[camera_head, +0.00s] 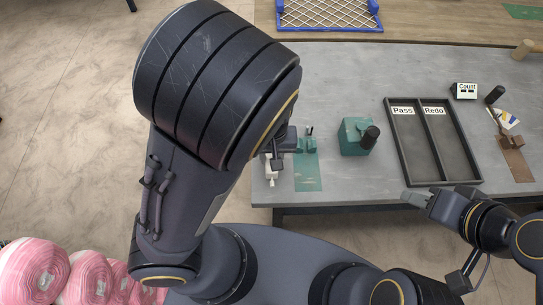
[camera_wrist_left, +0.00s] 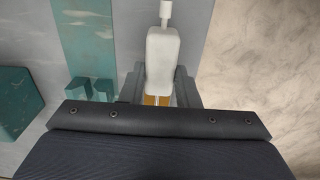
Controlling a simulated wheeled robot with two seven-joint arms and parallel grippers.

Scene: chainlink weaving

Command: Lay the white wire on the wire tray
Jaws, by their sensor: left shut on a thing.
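My left gripper (camera_wrist_left: 160,88) is shut on a white piece (camera_wrist_left: 163,55) with a rounded body and a thin stem. Its fingers grip it from both sides. In the head view the white piece (camera_head: 271,170) shows partly below the left gripper, at the table's left edge. My left arm hides most of that gripper. I cannot tell whether the piece is the white wire, and I see no clear strand. No tray is marked as the wire tray. My right gripper (camera_head: 414,198) is near the table's front edge, apart from everything; its finger gap does not show.
A black two-part tray (camera_head: 391,130) marked Pass and Redo stands on the grey table (camera_head: 345,80). A green block device (camera_head: 355,136) and a green mat (camera_head: 308,172) are left of it. A blue-framed mesh (camera_head: 330,26) lies behind. Pink rolls (camera_head: 40,272) sit at lower left.

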